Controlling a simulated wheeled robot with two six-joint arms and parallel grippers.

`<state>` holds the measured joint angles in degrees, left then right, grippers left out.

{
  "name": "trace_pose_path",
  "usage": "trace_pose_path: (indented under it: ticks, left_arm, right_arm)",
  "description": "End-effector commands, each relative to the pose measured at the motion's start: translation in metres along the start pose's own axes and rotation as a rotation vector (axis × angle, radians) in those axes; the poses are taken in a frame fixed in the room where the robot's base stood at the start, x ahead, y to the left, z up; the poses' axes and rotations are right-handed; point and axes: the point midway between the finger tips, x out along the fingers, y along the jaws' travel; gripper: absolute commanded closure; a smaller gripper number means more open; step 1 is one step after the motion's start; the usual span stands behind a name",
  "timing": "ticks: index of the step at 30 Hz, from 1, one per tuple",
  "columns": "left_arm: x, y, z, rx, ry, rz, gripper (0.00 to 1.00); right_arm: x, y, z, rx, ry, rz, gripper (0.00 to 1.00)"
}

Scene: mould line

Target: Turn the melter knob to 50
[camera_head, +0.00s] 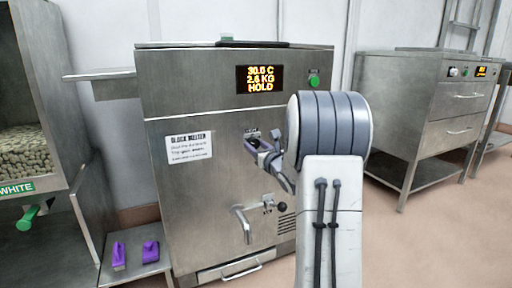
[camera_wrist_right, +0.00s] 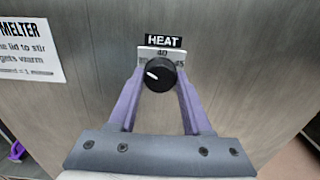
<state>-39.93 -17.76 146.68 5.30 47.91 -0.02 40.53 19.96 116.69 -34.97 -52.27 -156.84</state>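The melter (camera_head: 220,150) is a steel cabinet with a "BLOCK MELTER" notice on its front. Its black round knob (camera_wrist_right: 159,74) is under a HEAT label in the right wrist view, with 40 at the top of its scale and 45 at the right. In the head view my right gripper (camera_head: 262,150) hides the knob. My left gripper is in neither view.
The melter display (camera_head: 260,79) reads 30.5 C, 2.6 KG, HOLD, beside a green button (camera_head: 314,81). A spout (camera_head: 243,224) and a black-tipped lever (camera_head: 275,205) are below. Purple objects (camera_head: 150,251) lie on a low shelf at left. Another steel unit (camera_head: 400,125) stands right.

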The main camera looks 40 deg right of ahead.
Motion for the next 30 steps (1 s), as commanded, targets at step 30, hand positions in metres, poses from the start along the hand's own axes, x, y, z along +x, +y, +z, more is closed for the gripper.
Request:
trace_pose_path:
  ticks: [30]
  left_arm:
    - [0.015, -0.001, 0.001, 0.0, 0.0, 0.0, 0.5]
  right_arm:
    - [0.0, 0.001, -0.001, 0.478, 0.0, 0.002, 1.0]
